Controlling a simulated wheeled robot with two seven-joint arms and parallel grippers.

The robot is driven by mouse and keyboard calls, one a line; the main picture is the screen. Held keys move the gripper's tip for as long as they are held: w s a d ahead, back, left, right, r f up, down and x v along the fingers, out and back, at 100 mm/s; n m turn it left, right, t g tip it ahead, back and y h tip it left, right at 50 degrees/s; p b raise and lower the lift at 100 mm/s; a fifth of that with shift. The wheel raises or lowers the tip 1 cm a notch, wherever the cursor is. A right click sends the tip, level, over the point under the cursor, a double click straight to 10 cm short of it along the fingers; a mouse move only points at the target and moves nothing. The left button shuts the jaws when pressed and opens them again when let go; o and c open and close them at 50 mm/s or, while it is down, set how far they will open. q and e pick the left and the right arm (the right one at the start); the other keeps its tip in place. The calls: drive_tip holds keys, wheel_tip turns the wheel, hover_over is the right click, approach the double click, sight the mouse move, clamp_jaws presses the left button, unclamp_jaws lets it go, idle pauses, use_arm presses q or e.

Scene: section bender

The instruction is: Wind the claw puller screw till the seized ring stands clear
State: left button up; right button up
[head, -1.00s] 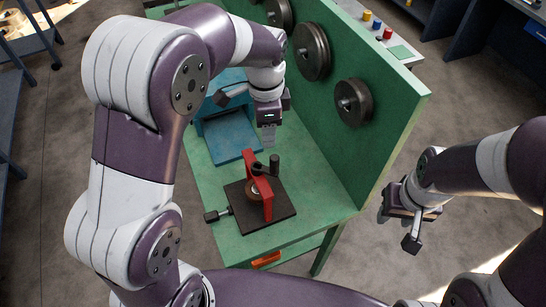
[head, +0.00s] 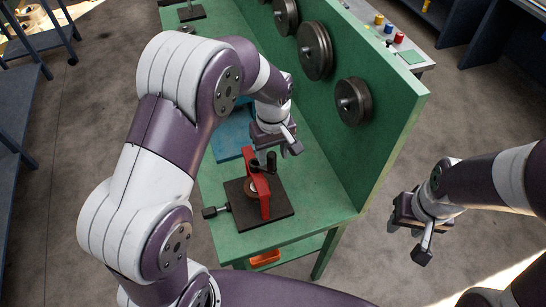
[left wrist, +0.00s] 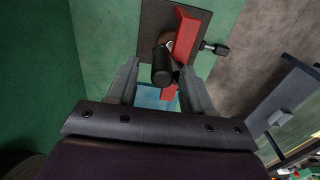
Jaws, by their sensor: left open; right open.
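The red claw puller (head: 264,197) stands on a dark base plate (head: 280,208) on the green bench. A brownish ring (head: 251,187) shows inside its frame. A black crank handle (head: 271,161) rises at its far side. My left gripper (head: 263,154) is open just beyond the puller, at the crank's height or close to it. In the left wrist view the open fingers (left wrist: 160,88) stand either side of the black handle (left wrist: 162,66), with gaps; contact cannot be told. The red frame (left wrist: 186,30) lies past it. My right gripper (head: 396,222) is open and empty, off the bench's right side.
A blue fixture (head: 232,137) stands behind my left gripper. A green upright panel (head: 385,140) with dark discs (head: 353,101) bounds the bench on the right. The bench's front right is clear.

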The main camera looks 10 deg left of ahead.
use_arm(q)
drive_tip(key=shift+a+f, duration=0.15)
drive_tip(key=shift+f, duration=0.6)
drive_tip(key=shift+a+f, duration=0.1)
drive_tip(key=shift+f, duration=0.65)
drive_tip(key=shift+d, duration=0.15)
drive_tip(key=shift+c, duration=0.6)
clamp_jaws()
drive_tip(key=shift+s, duration=0.1)
